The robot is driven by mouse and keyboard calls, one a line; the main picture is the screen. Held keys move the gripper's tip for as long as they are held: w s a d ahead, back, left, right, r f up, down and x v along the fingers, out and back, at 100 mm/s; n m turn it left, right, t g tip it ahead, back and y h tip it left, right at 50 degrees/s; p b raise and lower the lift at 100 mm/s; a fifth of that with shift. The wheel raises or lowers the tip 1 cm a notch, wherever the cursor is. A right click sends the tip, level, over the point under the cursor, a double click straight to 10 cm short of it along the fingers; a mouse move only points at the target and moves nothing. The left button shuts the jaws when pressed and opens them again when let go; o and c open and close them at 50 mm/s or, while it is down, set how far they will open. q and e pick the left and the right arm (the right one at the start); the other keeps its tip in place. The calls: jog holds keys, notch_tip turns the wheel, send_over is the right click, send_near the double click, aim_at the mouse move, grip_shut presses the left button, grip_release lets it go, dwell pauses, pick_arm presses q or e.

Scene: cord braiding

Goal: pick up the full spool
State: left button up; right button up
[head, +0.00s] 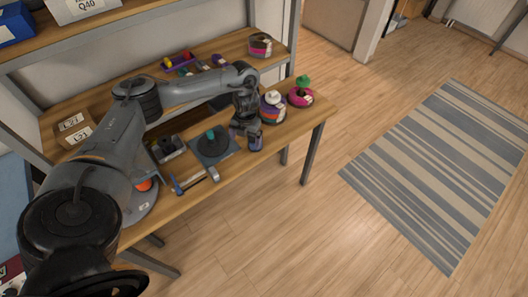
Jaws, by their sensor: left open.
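My left arm reaches over the wooden bench from the left. Its gripper (247,136) points down near the bench's front edge, open, right of a dark round disc (212,146) on a grey-blue plate. A small purple-and-grey item (255,141) is at its fingertips; I cannot tell whether they touch it. Just right of the gripper stands a round multicoloured item (273,109) with a white top, perhaps a spool. A pink-and-dark round item (301,97) with a green top stands at the right end. I cannot tell which is the full spool. My right gripper is out of view.
A colour-banded round container (260,45) stands at the back right. Small coloured pieces (180,61) lie at the back. A blue-handled hammer (187,183) lies at the front edge. Labelled boxes (73,129) are at left. The floor and striped rug (450,160) are clear.

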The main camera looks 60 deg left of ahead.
aim_at(251, 138)
pick_arm(q)
jog(key=shift+t, duration=0.7)
jog(key=w+a+r+b, duration=0.1)
jog(key=w, duration=0.1)
jog(key=w+a+r, duration=0.1)
jog(key=r, duration=0.1)
jog(key=shift+w+a+r+b, duration=0.15)
jog(key=shift+w+a+b, duration=0.05)
jog(key=shift+w+b, duration=0.15)
jog(key=shift+w+f, duration=0.2)
jog(key=shift+w, duration=0.05)
jog(key=f, duration=0.2)
jog(key=f+b, duration=0.1)
jog(key=f, duration=0.1)
jog(key=shift+w+f, duration=0.1)
jog(key=shift+w, duration=0.15)
jog(key=f, duration=0.4)
jog(key=shift+w+d+f+b, duration=0.1)
jog(key=shift+w+d+b, duration=0.2)
jog(key=shift+b, duration=0.1)
jog(key=shift+a+f, duration=0.1)
jog(key=shift+f, duration=0.45)
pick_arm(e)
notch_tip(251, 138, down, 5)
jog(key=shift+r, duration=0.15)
pick_arm(q)
jog(key=c, duration=1.1)
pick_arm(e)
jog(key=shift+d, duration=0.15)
